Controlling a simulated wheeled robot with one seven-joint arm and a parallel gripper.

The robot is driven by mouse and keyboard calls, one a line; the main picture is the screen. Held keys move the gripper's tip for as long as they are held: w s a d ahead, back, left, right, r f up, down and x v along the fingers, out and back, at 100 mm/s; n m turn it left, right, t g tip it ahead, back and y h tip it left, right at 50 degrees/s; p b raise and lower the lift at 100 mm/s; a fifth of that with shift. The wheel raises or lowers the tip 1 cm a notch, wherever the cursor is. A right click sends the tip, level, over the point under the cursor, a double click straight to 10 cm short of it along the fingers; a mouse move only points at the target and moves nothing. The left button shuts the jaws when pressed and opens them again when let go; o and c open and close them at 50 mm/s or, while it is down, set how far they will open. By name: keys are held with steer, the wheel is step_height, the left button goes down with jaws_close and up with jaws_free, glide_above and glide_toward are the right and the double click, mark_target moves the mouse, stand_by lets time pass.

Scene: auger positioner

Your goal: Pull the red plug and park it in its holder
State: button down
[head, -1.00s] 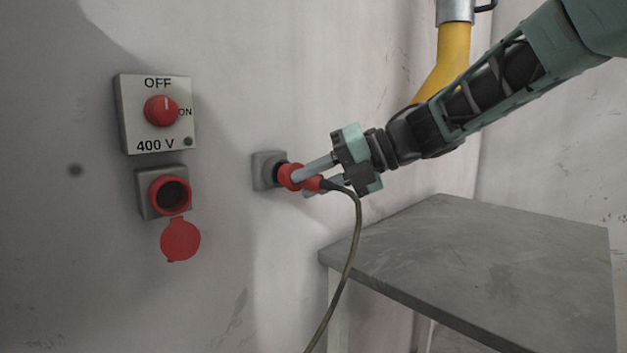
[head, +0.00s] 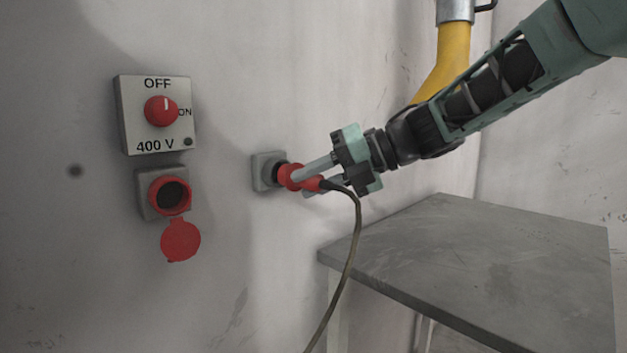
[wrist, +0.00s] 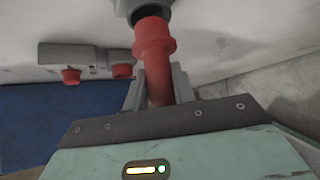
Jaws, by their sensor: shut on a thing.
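The red plug (head: 297,178) is at the grey holder (head: 267,171) on the wall, right of the socket. Its front end meets the holder's dark opening; how deep it sits I cannot tell. My gripper (head: 312,180) is shut on the plug from the right, and its fingers lie along both sides of it. In the wrist view the plug (wrist: 153,50) stands between the fingers, with its front at the grey holder (wrist: 140,8). The plug's cable (head: 352,245) hangs down from its back end. The red-rimmed wall socket (head: 171,195) is empty, its red lid (head: 180,240) hanging open.
A switch box (head: 158,115) marked OFF, ON and 400 V, with a red knob, is above the socket. A grey table (head: 480,260) stands below and right of my gripper. A yellow pipe (head: 448,62) runs behind my arm.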

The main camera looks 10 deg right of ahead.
steer(key=shift+w+a+p, duration=0.3)
steer(key=shift+w+a, duration=0.2)
steer(key=shift+w, duration=0.25)
steer(key=shift+w+a+p, duration=0.3)
steer(key=shift+w+a, duration=0.15)
steer(key=shift+w, duration=0.3)
steer(key=c, duration=1.1)
jaws_free()
steer(key=p+v, duration=0.1)
steer(key=v, duration=1.6)
steer(key=shift+s+d, duration=0.15)
steer(key=shift+d, duration=0.1)
